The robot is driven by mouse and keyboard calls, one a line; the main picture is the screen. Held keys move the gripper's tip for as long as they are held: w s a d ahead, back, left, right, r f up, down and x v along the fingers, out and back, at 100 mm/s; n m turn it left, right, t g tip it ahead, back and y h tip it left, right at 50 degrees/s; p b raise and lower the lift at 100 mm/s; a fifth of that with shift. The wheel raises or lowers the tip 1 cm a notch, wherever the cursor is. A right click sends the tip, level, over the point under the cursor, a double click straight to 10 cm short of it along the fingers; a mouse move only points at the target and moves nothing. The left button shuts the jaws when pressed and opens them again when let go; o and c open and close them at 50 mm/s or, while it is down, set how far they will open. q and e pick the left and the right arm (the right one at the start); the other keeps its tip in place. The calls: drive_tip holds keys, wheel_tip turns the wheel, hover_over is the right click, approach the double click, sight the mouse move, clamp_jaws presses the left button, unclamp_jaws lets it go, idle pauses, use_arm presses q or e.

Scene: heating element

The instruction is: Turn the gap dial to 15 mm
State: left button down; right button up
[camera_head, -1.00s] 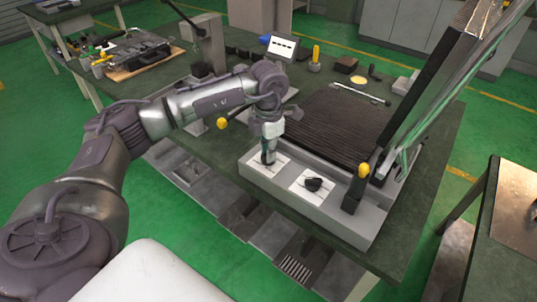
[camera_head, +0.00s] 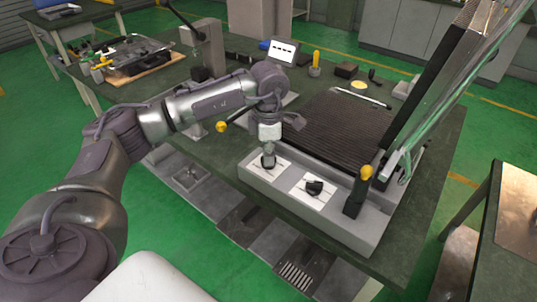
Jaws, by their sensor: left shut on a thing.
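The grey heating machine (camera_head: 343,223) stands on the green table and has two black dials on white scale plates along its front ledge. My left gripper (camera_head: 268,158) points down over the left dial (camera_head: 268,165) and is shut on its knob, which it partly hides. The right dial (camera_head: 314,187) is free, with its black knob in plain view. The scale marks are too small to read, and I cannot tell which dial is the gap dial. My right gripper is out of view.
A ribbed dark bed (camera_head: 340,130) lies behind the dials. A yellow-topped lever (camera_head: 360,190) stands right of them, beside a raised tilted frame (camera_head: 430,95). A small display (camera_head: 283,50) and a yellow-handled tool (camera_head: 315,63) are farther back.

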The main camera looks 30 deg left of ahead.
use_arm(q)
drive_tip(key=shift+w+r, duration=0.1)
drive_tip(key=c, duration=1.2)
unclamp_jaws()
drive_tip(key=shift+o, duration=0.2)
wheel_tip(320, 180, up, 12)
